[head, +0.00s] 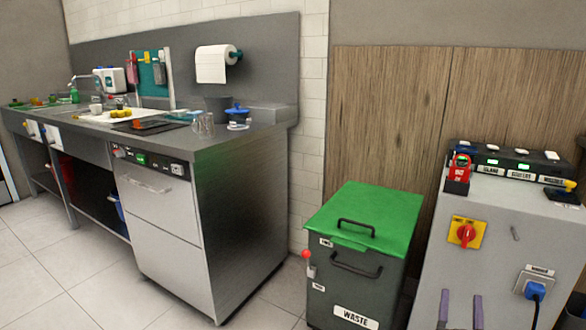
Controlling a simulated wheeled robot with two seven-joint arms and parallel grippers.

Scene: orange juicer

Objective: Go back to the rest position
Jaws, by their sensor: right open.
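My right gripper (460,308) shows at the bottom right. Only its two dark purple-grey fingers are in the picture, pointing up and set apart with nothing between them. They appear in front of the lower part of the grey machine cabinet (500,225). The rest of that gripper and its arm are below the picture edge. My left gripper is not in view.
A waste bin with a green lid (365,214) stands left of the cabinet. The cabinet carries a red-and-yellow switch (466,233) and a blue plug (535,289). A steel counter with dishwasher (160,220) runs along the left. Tiled floor (60,275) is clear.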

